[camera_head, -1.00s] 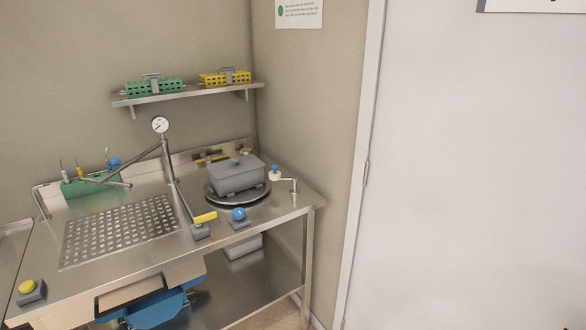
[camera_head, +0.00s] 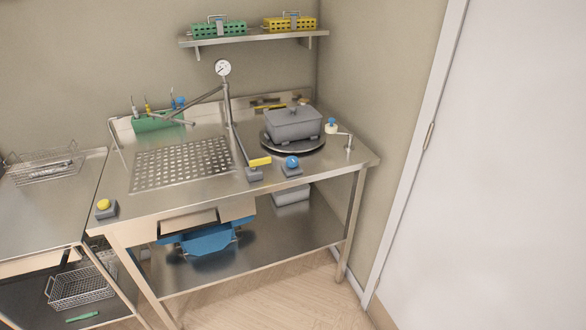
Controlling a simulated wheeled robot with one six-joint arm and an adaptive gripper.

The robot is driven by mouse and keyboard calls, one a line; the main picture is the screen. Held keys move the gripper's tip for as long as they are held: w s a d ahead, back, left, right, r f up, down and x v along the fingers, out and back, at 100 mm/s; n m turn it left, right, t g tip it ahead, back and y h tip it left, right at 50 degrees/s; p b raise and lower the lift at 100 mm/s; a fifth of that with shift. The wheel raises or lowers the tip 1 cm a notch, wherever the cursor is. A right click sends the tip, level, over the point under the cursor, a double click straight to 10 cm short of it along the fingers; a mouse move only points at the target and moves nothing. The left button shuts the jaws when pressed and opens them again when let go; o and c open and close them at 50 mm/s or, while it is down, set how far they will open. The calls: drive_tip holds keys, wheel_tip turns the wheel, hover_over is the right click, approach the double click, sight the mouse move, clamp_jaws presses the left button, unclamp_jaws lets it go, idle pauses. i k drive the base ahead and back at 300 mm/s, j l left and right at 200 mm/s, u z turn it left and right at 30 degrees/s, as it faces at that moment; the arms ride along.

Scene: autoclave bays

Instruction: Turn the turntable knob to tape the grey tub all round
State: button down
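The grey tub (camera_head: 293,123) with its lid sits on the round dark turntable (camera_head: 312,146) at the back right of the steel bench. A blue round knob (camera_head: 291,162) on a grey base stands at the bench's front edge, just in front of the turntable. A white roller with a blue top (camera_head: 331,125) is on a bracket right of the turntable, close to the tub. I cannot make out tape on the tub. My gripper is not in view.
A perforated plate (camera_head: 182,163) and gauge post (camera_head: 223,68) are left of the turntable. Wall and door are right; floor (camera_head: 290,300) in front is clear.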

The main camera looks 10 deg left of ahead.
sight(291, 161)
drive_tip(key=i+j+u, duration=0.25)
drive_tip(key=i, duration=0.2)
drive_tip(key=i+u, duration=0.25)
drive_tip(key=i, duration=0.25)
